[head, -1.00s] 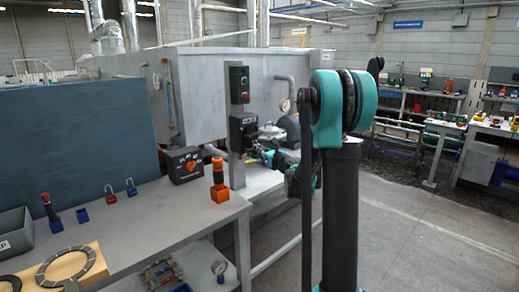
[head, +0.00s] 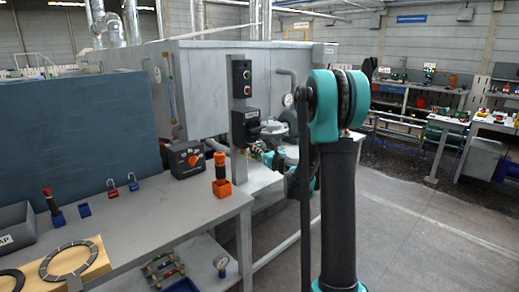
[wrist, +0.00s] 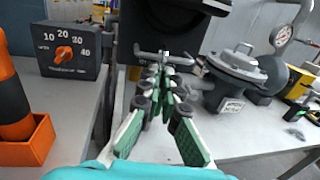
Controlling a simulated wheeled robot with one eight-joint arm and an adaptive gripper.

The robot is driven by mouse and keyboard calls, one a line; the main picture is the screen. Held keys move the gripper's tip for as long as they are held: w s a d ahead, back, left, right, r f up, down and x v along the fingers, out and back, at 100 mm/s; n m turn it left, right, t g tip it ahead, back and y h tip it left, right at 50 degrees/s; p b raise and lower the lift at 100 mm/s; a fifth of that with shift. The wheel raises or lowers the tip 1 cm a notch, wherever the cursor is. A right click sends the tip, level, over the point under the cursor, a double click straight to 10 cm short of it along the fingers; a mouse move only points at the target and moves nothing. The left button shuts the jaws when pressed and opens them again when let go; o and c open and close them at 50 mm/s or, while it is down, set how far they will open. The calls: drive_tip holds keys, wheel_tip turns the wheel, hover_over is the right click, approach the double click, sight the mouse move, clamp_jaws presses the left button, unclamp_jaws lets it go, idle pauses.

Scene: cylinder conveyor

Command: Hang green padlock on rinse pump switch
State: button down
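The black switch box (head: 245,127) is on a grey post, below a push-button box (head: 241,78). In the wrist view its dark body (wrist: 185,20) fills the top middle. My gripper (wrist: 163,75) points at the underside of this box, with its green-padded fingers converging close together at the tips. A thin grey metal bar (wrist: 165,58) crosses just beyond the tips; I cannot tell whether it is a shackle or part of the switch. No green padlock can be told apart from the green finger pads. In the head view the gripper (head: 262,151) is small beside the post.
A red padlock (head: 113,189) and a blue one (head: 133,182) stand on the workbench (head: 170,210). A timer box (head: 187,159) and an orange holder (head: 221,188) are near the post. A grey valve (wrist: 236,72) stands right of the gripper. Floor on the right is clear.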

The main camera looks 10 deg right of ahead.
drive_tip(key=c, duration=1.6)
unclamp_jaws()
drive_tip(key=shift+s+d, duration=0.1)
drive_tip(key=shift+d, duration=0.1)
drive_tip(key=shift+c, duration=0.2)
